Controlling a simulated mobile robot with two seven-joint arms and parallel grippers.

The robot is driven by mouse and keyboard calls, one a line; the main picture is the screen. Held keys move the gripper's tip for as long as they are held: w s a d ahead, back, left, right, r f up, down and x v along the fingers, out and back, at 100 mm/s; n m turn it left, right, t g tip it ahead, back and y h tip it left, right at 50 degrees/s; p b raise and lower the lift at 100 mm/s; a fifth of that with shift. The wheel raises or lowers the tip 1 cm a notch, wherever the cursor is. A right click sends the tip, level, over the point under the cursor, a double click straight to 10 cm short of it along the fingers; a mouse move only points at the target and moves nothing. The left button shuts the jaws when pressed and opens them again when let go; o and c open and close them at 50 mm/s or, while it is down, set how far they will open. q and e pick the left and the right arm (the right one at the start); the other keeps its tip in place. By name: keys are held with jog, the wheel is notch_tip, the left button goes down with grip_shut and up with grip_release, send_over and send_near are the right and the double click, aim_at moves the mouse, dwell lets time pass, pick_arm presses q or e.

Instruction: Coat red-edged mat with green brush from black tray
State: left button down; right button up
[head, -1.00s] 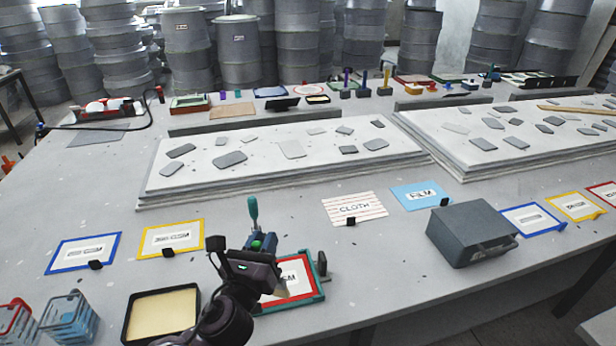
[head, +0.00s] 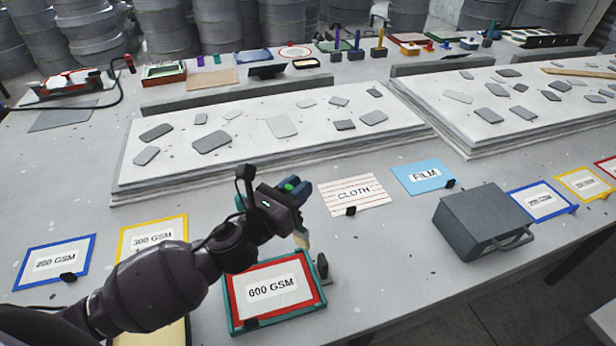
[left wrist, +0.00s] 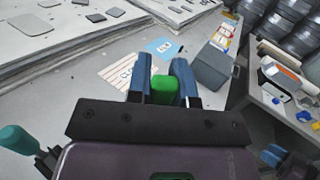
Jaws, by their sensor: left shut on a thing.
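The red-edged mat (head: 238,290), labelled 600 GSM, lies in a teal frame (head: 316,292) at the front of the table. My left gripper (head: 300,192) is shut on the green brush (left wrist: 163,88). The brush's pale bristle end (head: 302,238) points down near the frame's far right corner; whether it touches anything is unclear. The black tray (head: 187,332) with cream contents is left of the mat, mostly hidden by my left arm.
A teal upright handle (left wrist: 18,140) stands near the frame, mostly behind my gripper in the head view. A small dark post (head: 321,267) stands at the frame's right. A grey box (head: 480,222) is further right. CLOTH (head: 352,195) and FILM (head: 423,177) cards lie behind.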

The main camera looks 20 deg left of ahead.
pick_arm(q)
jog(key=shift+w+d+f+m+g+h+b, duration=0.15)
jog(key=shift+d+f+m+g+h, duration=0.3)
jog(key=shift+m+g+h, duration=0.8)
jog(key=shift+s+d+f+m+g+h+b, duration=0.1)
jog(key=shift+d+f+m+g+h+b, duration=0.15)
jog(key=shift+f+m+g+h, duration=0.7)
jog(key=shift+w+d+f+m+g+h+b, duration=0.15)
jog(key=shift+d+m+g+h, duration=0.3)
jog(key=shift+m+g+h, duration=1)
jog(key=shift+m, duration=0.25)
